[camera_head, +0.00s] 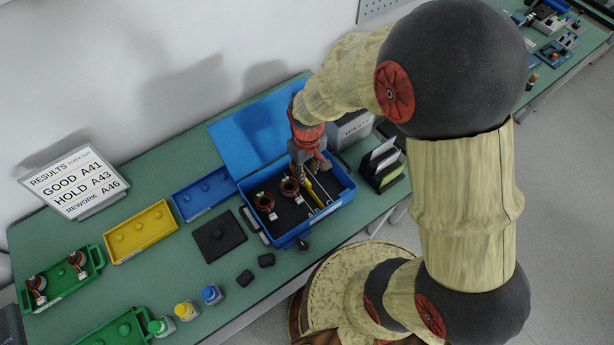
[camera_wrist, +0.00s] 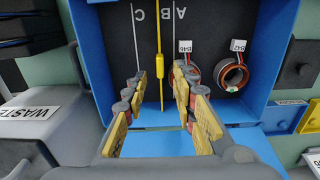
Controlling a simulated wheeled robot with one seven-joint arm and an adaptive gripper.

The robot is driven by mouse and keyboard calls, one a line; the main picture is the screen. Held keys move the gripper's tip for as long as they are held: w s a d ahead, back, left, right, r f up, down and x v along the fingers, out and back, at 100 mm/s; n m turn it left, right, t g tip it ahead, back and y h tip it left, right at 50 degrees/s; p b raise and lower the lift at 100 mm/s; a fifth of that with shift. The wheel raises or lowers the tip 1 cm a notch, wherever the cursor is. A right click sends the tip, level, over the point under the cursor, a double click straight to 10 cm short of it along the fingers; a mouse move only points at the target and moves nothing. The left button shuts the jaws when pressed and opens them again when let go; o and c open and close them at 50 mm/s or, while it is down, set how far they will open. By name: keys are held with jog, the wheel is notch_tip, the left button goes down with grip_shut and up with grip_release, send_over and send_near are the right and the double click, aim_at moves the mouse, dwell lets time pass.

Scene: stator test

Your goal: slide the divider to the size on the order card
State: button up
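A blue box (camera_head: 285,238) stands on the bench with its lid tipped back. Inside it is a thin yellow divider (camera_head: 319,191), and its raised yellow middle part (camera_wrist: 159,62) shows in the wrist view. It stands between two white lines on the dark floor, lettered with B and C and with A and B. Two copper stators (camera_wrist: 233,73) with white tags lie to one side of it. My gripper (camera_head: 303,168) is over the box; in the wrist view (camera_wrist: 160,85) its fingers are apart, one on each side of the divider, with nothing visibly gripped. I cannot identify an order card.
A black rack (camera_head: 383,178) with cards stands right of the box, near a grey waste bin (camera_head: 350,130). Yellow (camera_head: 140,232) and blue (camera_head: 203,194) trays lie left, before a results sign (camera_head: 73,182). Small bottles (camera_head: 186,311) stand at the front.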

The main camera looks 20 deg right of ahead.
aim_at(307, 181)
notch_tip(307, 181, up, 7)
jog(key=shift+r, duration=0.2)
dwell(0.6)
jog(key=s+d+r+m+t+b, duration=0.1)
jog(key=s+d+r+t+b, duration=0.1)
jog(key=s+r, duration=0.4)
jog(key=s+d+r+m+t+b, duration=0.1)
jog(key=s+r, duration=0.5)
jog(key=r, duration=0.6)
jog(key=d+m+t, duration=0.1)
jog(key=d+t, duration=0.1)
jog(key=shift+s+d+m+t+b, duration=0.2)
jog(key=shift+m+t+b, duration=0.1)
jog(key=shift+b, duration=0.1)
jog(key=shift+c, duration=0.6)
